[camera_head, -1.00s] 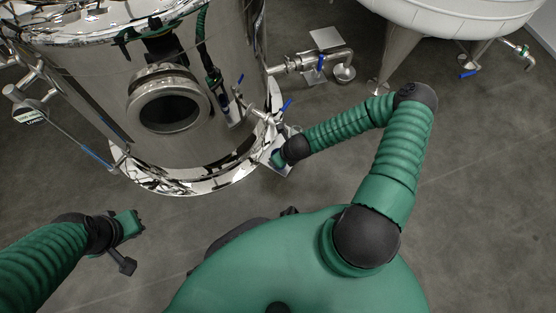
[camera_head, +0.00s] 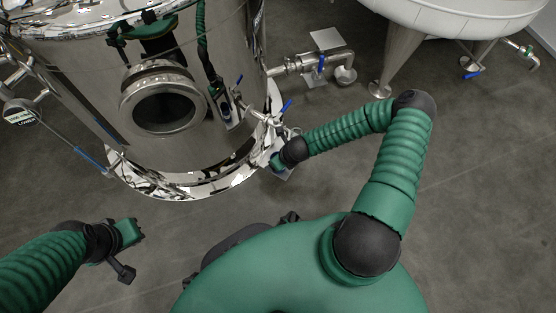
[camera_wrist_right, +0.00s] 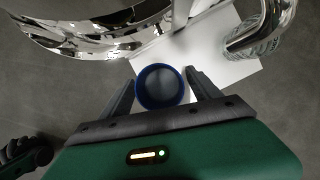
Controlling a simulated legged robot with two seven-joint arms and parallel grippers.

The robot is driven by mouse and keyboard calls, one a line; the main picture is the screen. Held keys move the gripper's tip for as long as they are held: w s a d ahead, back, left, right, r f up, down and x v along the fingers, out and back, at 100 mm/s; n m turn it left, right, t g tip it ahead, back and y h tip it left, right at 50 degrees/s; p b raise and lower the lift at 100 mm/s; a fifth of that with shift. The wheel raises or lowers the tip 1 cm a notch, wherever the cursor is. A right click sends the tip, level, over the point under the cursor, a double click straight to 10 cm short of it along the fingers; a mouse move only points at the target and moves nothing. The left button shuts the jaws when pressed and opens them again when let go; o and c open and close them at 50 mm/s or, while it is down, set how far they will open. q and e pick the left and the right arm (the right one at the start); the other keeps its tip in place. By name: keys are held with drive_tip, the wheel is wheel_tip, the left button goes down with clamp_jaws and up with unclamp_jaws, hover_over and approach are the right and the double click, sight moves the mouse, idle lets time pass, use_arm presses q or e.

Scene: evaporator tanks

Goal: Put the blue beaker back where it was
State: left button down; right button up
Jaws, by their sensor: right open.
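In the head view my right gripper (camera_head: 277,162) is low beside the steel tank, and the beaker is mostly hidden there. My left gripper (camera_head: 132,252) hangs over the floor at lower left; its fingers are unclear.
The shiny steel tank (camera_head: 80,80) with a round hatch (camera_head: 162,105) stands close in front. A blue-handled valve (camera_head: 285,106) and a curved pipe (camera_wrist_right: 262,38) are near the right gripper. A white tank (camera_head: 460,12) stands at upper right. The floor at right is clear.

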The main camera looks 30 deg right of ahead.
drive_tip(key=s+a+r+n+p, duration=0.2)
drive_tip(key=s+r+n, duration=0.1)
drive_tip(key=r+n, duration=0.8)
drive_tip(key=s+a+r+n+g+p, duration=0.1)
drive_tip(key=s+a+r+n+p, duration=0.2)
drive_tip(key=r+n, duration=0.8)
drive_tip(key=s+a+r+n+p, duration=0.2)
drive_tip(key=s+r+n, duration=0.1)
drive_tip(key=r+n, duration=0.9)
drive_tip(key=shift+s+a+r+g+h, duration=0.15)
drive_tip(key=shift+s+r+g+h, duration=0.15)
drive_tip(key=shift+g, duration=0.1)
